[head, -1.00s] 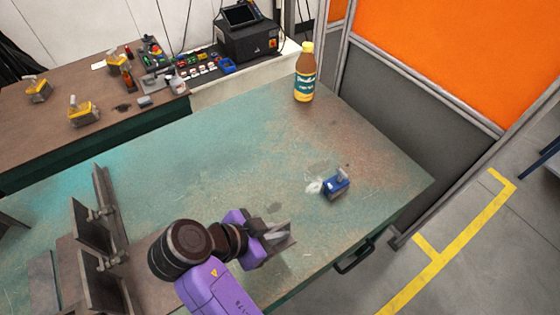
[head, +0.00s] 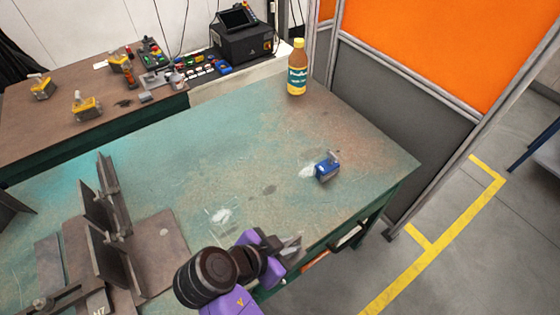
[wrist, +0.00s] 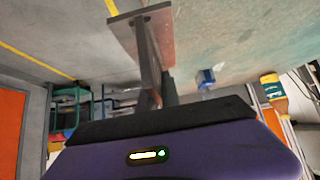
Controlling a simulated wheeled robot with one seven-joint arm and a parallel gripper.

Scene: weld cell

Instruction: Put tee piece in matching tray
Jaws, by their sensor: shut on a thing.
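My gripper (head: 284,250) is low in the middle of the head view, over the front edge of the green worktable (head: 240,140). It is shut on a grey metal piece (head: 292,243), of which only a small part shows there. In the wrist view the held piece (wrist: 150,50) shows as a flat plate with an upright web meeting it, like a tee. The jaws hide its near end. The held piece appears clear of the tabletop. I cannot make out a tray matching it in either view.
A blue block with a metal top (head: 327,168) and a juice bottle (head: 297,70) stand on the worktable. Upright steel plates (head: 100,215) crowd its left end. A brown side table (head: 50,120) holds yellow clamp-like items (head: 87,106). The table's middle is mostly clear.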

